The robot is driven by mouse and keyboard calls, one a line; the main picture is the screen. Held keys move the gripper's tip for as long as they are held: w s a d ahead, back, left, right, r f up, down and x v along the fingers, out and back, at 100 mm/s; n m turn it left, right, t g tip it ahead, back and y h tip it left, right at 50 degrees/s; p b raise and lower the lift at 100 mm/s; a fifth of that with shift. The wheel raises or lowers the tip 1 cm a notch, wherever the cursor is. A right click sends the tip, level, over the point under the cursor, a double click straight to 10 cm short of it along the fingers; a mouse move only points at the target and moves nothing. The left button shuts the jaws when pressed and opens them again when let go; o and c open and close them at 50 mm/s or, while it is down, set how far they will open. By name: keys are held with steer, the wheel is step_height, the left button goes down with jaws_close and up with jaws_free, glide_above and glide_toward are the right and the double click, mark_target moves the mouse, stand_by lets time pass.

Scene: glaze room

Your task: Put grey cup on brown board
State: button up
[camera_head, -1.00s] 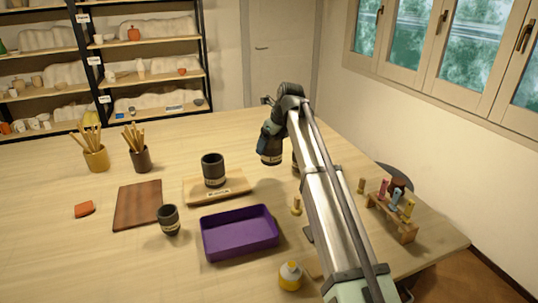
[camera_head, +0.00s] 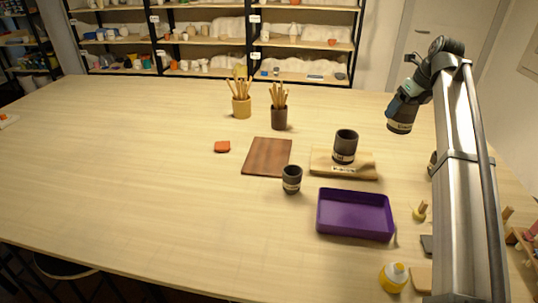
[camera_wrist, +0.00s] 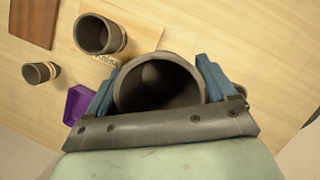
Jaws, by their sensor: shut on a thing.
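My gripper (camera_head: 407,95) is shut on a dark grey cup (camera_head: 401,122) and holds it above the table at the right, apart from the brown board. In the wrist view the held cup (camera_wrist: 158,82) sits between the blue fingers with its open mouth showing. The brown board (camera_head: 268,157) is a flat, bare rectangle near the table's middle, left of my gripper. Its corner also shows in the wrist view (camera_wrist: 34,20). Another dark cup (camera_head: 345,145) stands upright on a pale labelled board (camera_head: 322,160). A smaller dark cup (camera_head: 292,179) stands beside the brown board.
A purple tray (camera_head: 355,214) lies in front of the pale board. Two tool pots, yellow (camera_head: 241,107) and dark (camera_head: 279,118), stand behind the brown board. An orange piece (camera_head: 222,147) lies left of it. A yellow bottle (camera_head: 394,278) is at front right.

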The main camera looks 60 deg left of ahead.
steer(key=s+a+n+g, duration=0.1)
steer(key=s+a+n, duration=0.2)
steer(key=s+a, duration=1.2)
steer(key=n+g, duration=0.2)
steer(key=n, duration=0.2)
glide_above(267, 153)
steer(key=shift+f, duration=7.55)
steer(key=shift+f, duration=0.1)
steer(key=o, duration=1)
steer(key=shift+o, duration=0.2)
steer(key=v, duration=1.2)
steer(key=shift+s, duration=0.25)
